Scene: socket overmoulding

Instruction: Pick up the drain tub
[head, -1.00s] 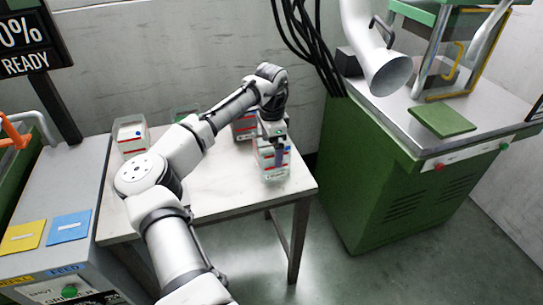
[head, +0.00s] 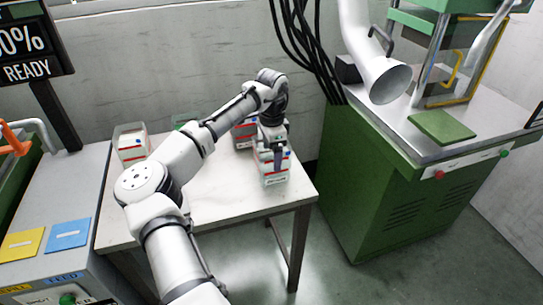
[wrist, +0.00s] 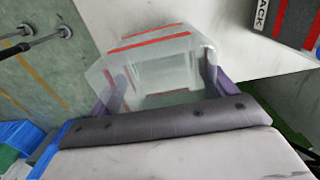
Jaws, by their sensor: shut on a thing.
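A clear tub with red stripes and a label (head: 272,178) is at the right front of the white table in the head view. I take it for the drain tub. In the wrist view the same clear tub (wrist: 165,62) sits between my two purple fingers, its open top and red lines showing. My gripper (head: 277,155) reaches down onto the tub from above and is shut on it. In the wrist view my gripper (wrist: 165,92) has one finger at each side of the tub. I cannot tell whether the tub's base touches the table.
On the white table (head: 222,185), another clear tub (head: 131,147) stands at the back left and a red-marked box (head: 242,138) stands just behind my gripper. A green machine (head: 400,190) with a hanging duct (head: 388,80) is at the right. The table's middle is clear.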

